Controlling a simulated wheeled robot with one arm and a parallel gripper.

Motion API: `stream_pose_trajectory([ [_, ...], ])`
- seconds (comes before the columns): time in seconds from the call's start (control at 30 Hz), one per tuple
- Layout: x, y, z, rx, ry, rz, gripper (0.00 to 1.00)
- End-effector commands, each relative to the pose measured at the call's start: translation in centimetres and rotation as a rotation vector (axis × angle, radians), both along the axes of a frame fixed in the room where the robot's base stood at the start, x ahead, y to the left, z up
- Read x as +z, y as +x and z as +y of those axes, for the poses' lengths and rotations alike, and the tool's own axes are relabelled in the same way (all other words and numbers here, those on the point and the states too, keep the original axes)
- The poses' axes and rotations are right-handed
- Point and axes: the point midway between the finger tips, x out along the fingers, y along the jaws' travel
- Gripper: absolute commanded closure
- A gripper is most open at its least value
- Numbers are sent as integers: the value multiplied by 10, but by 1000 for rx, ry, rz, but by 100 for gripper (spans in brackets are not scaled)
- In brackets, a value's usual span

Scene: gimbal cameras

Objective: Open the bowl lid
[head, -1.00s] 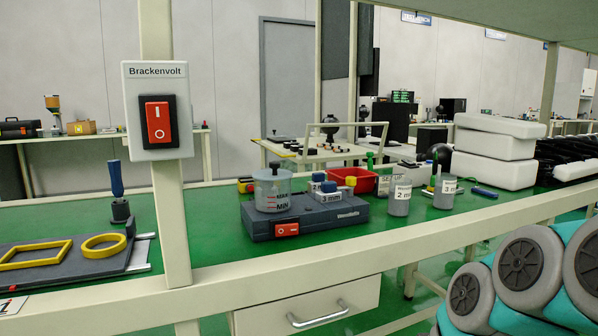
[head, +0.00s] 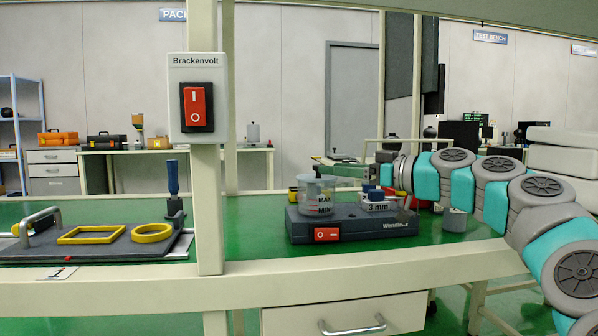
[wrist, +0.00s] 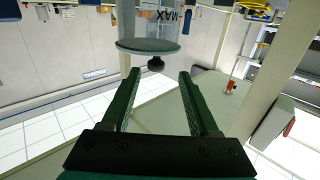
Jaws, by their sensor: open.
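A clear bowl (head: 317,200) with MAX and MIN marks stands on the left part of a grey device (head: 350,226). Its grey lid (head: 315,181) sits on top, with a small dark knob. In the wrist view the picture is upside down; the lid (wrist: 150,46) shows as a flat disc and its knob (wrist: 156,65) lies ahead of my fingers. My gripper (wrist: 158,82) is open and empty, with its two green fingers on either side of the knob's line. The knob appears just beyond the fingertips; I cannot tell the exact gap.
A 3 mm block (head: 378,206) with blue parts sits beside the bowl on the device. A grey cup (head: 455,221) stands to the right under my arm. A post with a red switch (head: 197,106) stands at left. A dark tray with yellow frames (head: 92,235) lies far left.

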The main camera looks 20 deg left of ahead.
Motion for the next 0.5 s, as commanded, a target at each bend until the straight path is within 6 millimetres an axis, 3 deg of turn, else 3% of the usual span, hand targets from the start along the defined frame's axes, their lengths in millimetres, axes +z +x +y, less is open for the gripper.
stream_pose_trajectory([
  [0.27,0,9,9,-8,12,-16,39],
  [0.5,1,16,36,-9,11,-19,39],
])
